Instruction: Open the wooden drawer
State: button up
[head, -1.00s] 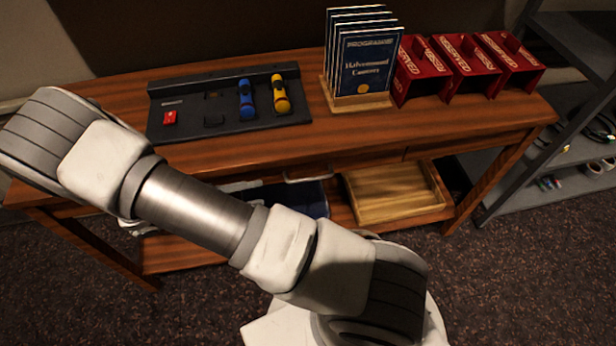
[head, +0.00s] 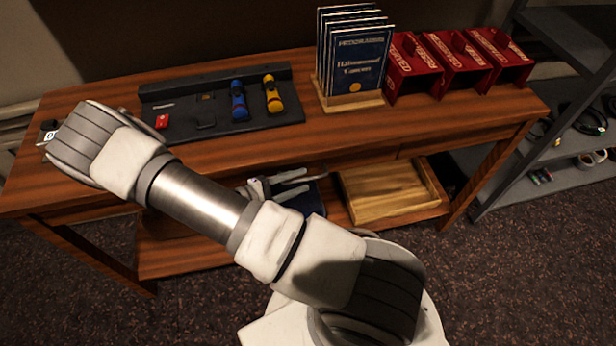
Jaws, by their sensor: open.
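The wooden drawer (head: 355,160) is in the front of the brown desk, under the tabletop, and looks shut. A seam parts it from the panel to its right. My gripper (head: 303,180) is in front of the drawer, partly hidden behind my own arm. Its two pale fingers point right and are apart, with a narrow gap between them. The drawer's metal handle does not stand out clearly from the fingers, so I cannot tell whether it lies between them. The drawer's left part is hidden by my arm.
On the desk (head: 215,152) are a black holder (head: 205,125) with blue and yellow items, a programme stand (head: 352,102) and red reserved signs (head: 412,88). A wooden tray (head: 430,205) and a dark blue item (head: 312,203) are on the lower shelf. Grey shelving (head: 500,195) stands right.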

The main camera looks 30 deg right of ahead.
aim_at(303, 180)
jog(key=shift+x, duration=1.7)
grip_shut()
